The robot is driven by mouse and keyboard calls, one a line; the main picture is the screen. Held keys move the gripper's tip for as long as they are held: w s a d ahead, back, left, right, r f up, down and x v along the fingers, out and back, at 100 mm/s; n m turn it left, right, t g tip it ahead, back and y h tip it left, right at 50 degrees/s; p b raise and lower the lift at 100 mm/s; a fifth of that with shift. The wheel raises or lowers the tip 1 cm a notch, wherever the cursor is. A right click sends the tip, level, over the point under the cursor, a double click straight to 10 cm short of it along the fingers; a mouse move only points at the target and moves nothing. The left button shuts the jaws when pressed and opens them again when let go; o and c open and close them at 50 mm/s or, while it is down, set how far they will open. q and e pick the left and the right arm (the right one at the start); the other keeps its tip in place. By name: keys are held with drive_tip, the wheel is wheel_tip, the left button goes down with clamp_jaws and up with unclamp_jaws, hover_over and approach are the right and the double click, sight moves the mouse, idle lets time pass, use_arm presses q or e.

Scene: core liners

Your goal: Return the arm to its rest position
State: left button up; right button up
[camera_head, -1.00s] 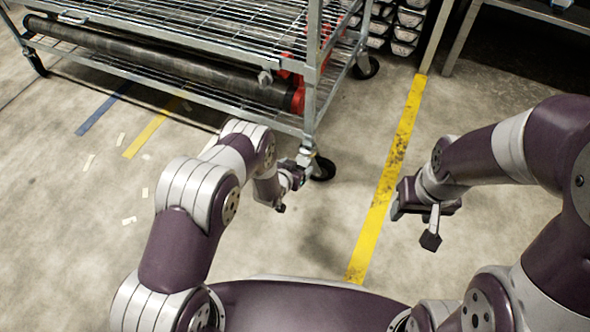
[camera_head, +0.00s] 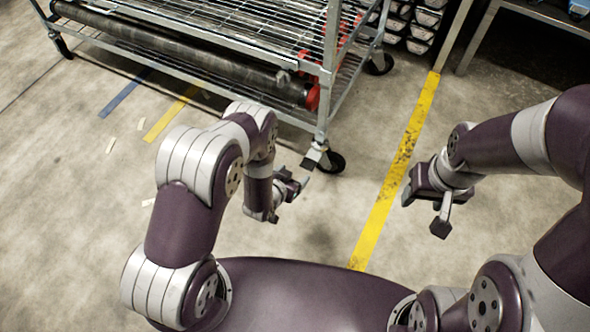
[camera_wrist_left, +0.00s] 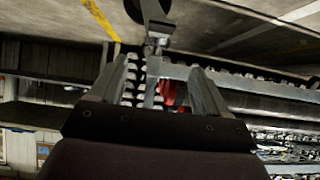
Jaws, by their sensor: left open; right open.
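My left gripper (camera_head: 290,200) is open and empty over the concrete floor, in front of the near corner of the wire-shelf cart. In the left wrist view its two fingers (camera_wrist_left: 165,85) stand apart with nothing between them, and the cart and racks show beyond, turned upside down. My right gripper (camera_head: 424,212) is open and empty to the right of the yellow floor line. Its arm comes in from the right edge, bent at the elbow.
A metal wire-shelf cart (camera_head: 325,80) on castors (camera_head: 332,163) stands ahead, with a long dark tube (camera_head: 190,55) on its lower shelf. Stacked metal trays (camera_head: 425,22) stand behind. A yellow line (camera_head: 400,165) crosses the floor. The floor between my grippers is clear.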

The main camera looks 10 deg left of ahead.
idle(0.3)
use_arm(q)
drive_tip(key=s+a+f+g+y, duration=0.2)
drive_tip(key=s+a+f+g, duration=0.15)
drive_tip(key=s+g, duration=0.4)
drive_tip(key=s+a+r+n+g+p, duration=0.1)
drive_tip(key=s+r, duration=0.3)
drive_tip(key=r, duration=0.7)
drive_tip(key=s+a+r+n+g+y+p, duration=0.15)
drive_tip(key=s+r, duration=0.25)
drive_tip(key=r, duration=0.6)
drive_tip(key=s+a+r+n+g+p, duration=0.15)
drive_tip(key=s+r, duration=0.25)
drive_tip(key=r, duration=0.7)
wheel_tip(320, 180, up, 44)
drive_tip(key=w+t+p, duration=0.2)
drive_tip(key=p, duration=3.6)
drive_tip(key=shift+w+a+m, duration=0.2)
drive_tip(key=shift+a+m, duration=0.1)
drive_tip(key=shift+a, duration=0.1)
